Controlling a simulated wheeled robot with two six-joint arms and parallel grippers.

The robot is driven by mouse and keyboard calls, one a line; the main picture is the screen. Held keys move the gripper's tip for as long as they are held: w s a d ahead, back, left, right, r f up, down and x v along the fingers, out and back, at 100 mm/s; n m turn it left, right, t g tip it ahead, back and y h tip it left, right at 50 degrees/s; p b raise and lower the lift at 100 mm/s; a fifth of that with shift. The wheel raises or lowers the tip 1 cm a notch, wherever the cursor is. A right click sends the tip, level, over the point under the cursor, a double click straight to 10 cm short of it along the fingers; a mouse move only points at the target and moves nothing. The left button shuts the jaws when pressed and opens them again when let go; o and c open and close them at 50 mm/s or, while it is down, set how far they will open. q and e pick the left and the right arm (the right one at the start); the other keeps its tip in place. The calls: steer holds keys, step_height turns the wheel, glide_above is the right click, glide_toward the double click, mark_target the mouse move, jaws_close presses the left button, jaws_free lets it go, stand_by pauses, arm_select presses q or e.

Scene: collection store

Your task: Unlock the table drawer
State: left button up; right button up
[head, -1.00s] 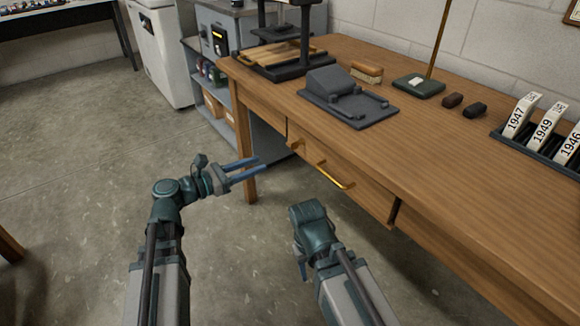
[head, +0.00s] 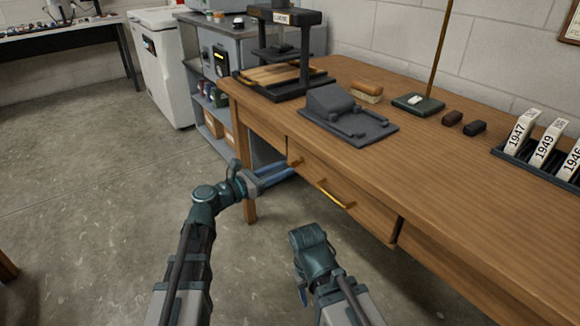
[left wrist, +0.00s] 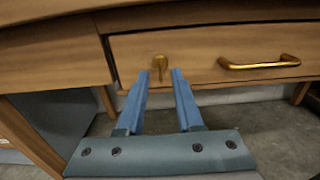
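The wooden table drawer (head: 345,187) is shut, with a brass bar handle (head: 336,194) on its front. The handle also shows in the left wrist view (left wrist: 259,62). A small brass key or lock knob (left wrist: 160,66) sits on the drawer front left of the handle; in the head view (head: 296,163) it is tiny. My left gripper (head: 289,172) is open and empty, close in front of this brass piece. In the left wrist view its blue fingers (left wrist: 161,80) stand either side of it, just below.
On the table (head: 450,170) stand a dark press (head: 283,50), a grey stand (head: 345,112), a brush (head: 367,92) and a rack of year-marked cards (head: 535,150). A grey shelf unit (head: 215,75) stands past the table's left end.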

arm_select(q)
steer(key=shift+x, duration=1.6)
jaws_close()
